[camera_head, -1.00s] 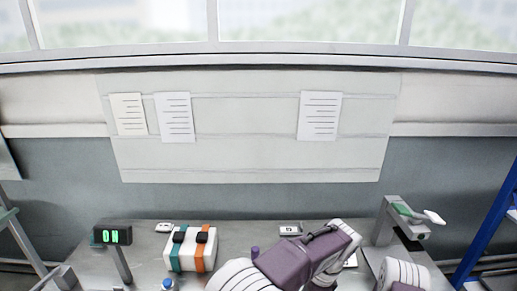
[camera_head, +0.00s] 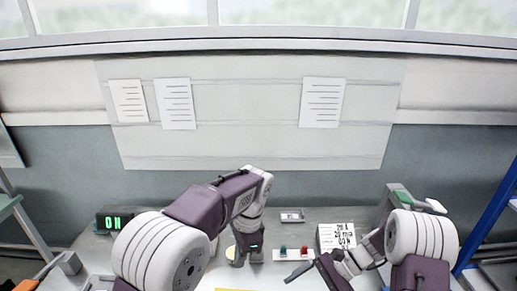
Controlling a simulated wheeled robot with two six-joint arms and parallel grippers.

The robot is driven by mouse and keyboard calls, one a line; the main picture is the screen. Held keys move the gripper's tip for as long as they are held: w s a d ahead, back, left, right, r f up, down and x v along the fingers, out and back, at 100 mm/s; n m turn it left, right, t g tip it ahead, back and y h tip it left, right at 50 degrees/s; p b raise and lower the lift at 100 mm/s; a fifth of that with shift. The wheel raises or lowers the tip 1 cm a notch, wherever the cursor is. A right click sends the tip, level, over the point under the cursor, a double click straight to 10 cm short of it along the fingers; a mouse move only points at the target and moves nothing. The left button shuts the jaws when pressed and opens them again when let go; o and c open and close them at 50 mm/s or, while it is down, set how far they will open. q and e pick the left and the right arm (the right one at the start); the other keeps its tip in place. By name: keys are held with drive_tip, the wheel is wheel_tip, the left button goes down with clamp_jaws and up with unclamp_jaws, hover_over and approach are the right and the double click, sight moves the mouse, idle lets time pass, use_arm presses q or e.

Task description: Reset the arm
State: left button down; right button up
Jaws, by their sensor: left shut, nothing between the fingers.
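My left arm reaches in from the left. Its gripper (camera_head: 245,259) points down over the middle of the table, shut, with nothing seen in it. A white strip with a green and a red switch (camera_head: 292,254) lies to its right. My right gripper (camera_head: 294,272) is low in front of that strip; its dark fingers are small and partly overlapped, so its opening is unclear. The display (camera_head: 115,221) at the left shows green "ON".
A white panel with black marks (camera_head: 338,236) stands right of the strip. A small light device (camera_head: 292,215) lies further back. A grey-green post (camera_head: 394,199) stands at the right, partly behind my right arm. A yellow patch (camera_head: 235,289) shows at the front edge.

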use_arm(q)
drive_tip(key=s+a+f+n+h, duration=0.15)
drive_tip(key=s+a+n, duration=0.4)
drive_tip(key=a, duration=0.55)
use_arm(e)
drive_tip(key=s+a+r+n+h, duration=0.2)
drive_tip(key=s+r+n+h, duration=0.25)
drive_tip(key=s, duration=0.25)
use_arm(q)
drive_tip(key=s+a+f+n+t, duration=0.1)
drive_tip(key=s+a+f+n, duration=0.1)
drive_tip(key=s+f+n, duration=0.5)
drive_tip(key=shift+s+f+n+t+h, duration=0.35)
drive_tip(key=shift+s+n, duration=0.5)
drive_tip(key=shift+s, duration=0.25)
use_arm(e)
drive_tip(key=s+d+f+n+t+h, duration=0.3)
drive_tip(key=d+n+h, duration=0.2)
drive_tip(key=d+n, duration=0.2)
drive_tip(key=shift+d+f+n+t, duration=0.15)
drive_tip(key=shift+d+n+t, duration=0.2)
drive_tip(key=shift+t, duration=0.05)
use_arm(q)
drive_tip(key=shift+w, duration=0.1)
use_arm(e)
drive_tip(key=shift+w+h, duration=0.15)
drive_tip(key=shift+h, duration=0.1)
